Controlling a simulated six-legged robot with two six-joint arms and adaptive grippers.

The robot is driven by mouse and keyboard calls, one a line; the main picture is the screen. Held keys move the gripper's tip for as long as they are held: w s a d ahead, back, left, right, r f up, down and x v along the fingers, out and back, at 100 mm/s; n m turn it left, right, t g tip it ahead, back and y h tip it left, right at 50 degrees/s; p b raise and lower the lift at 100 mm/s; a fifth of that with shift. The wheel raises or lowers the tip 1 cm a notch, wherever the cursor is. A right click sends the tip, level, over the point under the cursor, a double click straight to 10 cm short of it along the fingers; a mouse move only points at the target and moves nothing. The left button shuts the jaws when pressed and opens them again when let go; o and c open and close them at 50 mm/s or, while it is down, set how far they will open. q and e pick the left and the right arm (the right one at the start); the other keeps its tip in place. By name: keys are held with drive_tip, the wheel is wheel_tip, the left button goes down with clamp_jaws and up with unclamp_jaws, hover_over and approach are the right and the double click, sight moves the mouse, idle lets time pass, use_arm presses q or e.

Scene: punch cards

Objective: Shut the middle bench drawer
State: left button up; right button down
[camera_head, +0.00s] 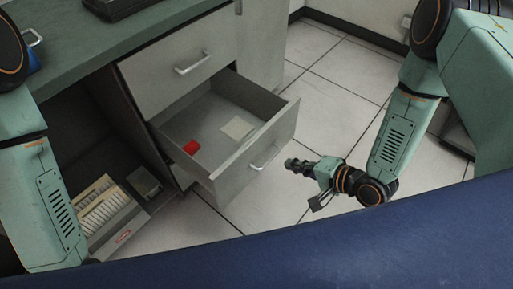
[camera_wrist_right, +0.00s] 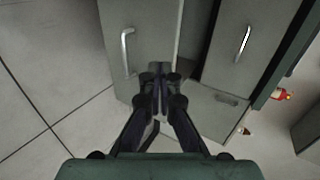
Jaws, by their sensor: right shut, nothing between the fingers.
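The middle bench drawer (camera_head: 222,188) stands pulled well out below a shut top drawer (camera_head: 170,85) in the head view. Its grey front has a silver bar handle (camera_head: 265,158). Inside lie a small red object (camera_head: 191,147) and a cream card (camera_head: 238,128). My right gripper (camera_head: 291,163) is shut and empty, just right of the drawer front, pointing toward it. In the right wrist view its fingers (camera_wrist_right: 160,72) overlap the edge of a grey front (camera_wrist_right: 143,35) with a bar handle (camera_wrist_right: 127,52); I cannot tell whether they touch. My left gripper is out of view.
The green bench top (camera_head: 110,42) runs above the drawers. Left of them is a dark open space with a tray of cards (camera_head: 104,210) low down. Tiled floor (camera_head: 335,100) lies clear to the right. A blue surface (camera_head: 330,240) crosses the near edge.

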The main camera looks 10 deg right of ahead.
drive_tip(key=b, duration=0.4)
approach(249, 149)
drive_tip(key=x, duration=0.5)
drive_tip(key=shift+s+f, duration=0.1)
drive_tip(key=shift+f, duration=0.4)
drive_tip(key=shift+w+a+r+b, duration=0.1)
drive_tip(key=shift+w+a+b, duration=0.3)
drive_tip(key=shift+w, duration=0.1)
drive_tip(key=shift+w, duration=0.1)
